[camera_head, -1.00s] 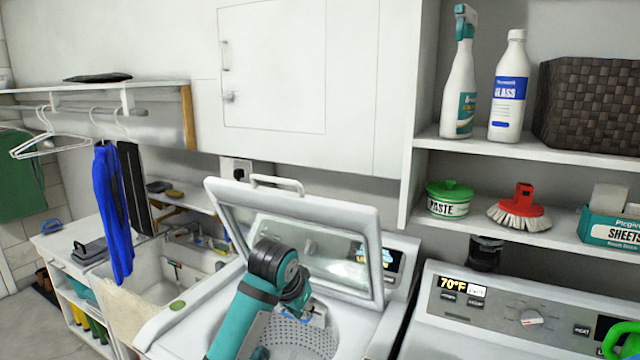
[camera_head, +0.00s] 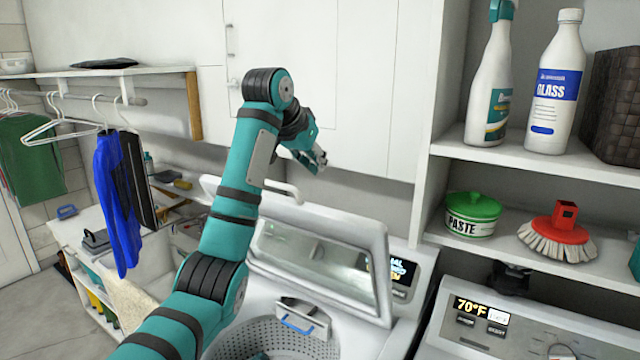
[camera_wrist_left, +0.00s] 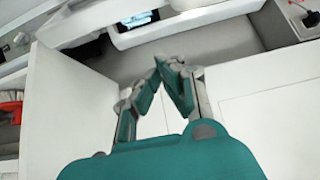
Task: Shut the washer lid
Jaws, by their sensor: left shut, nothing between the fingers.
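The washer lid (camera_head: 372,240) is raised, a white frame with a clear window, leaning back in front of the washer's control panel (camera_head: 402,270). A white handle (camera_head: 286,192) is at its top edge. The open washer drum (camera_head: 240,338) is below, with a small tray with a blue strip at its rim. My left gripper (camera_head: 320,163) is above and behind the lid's top edge, close to the wall cabinet, shut and empty. The left wrist view shows its fingertips (camera_wrist_left: 158,60) together, with the lit panel display (camera_wrist_left: 138,20) beyond. My right gripper is not in view.
White wall cabinets (camera_head: 365,90) stand close behind my left gripper. A second machine (camera_head: 500,325) stands right of the washer. Clothes hang at left.

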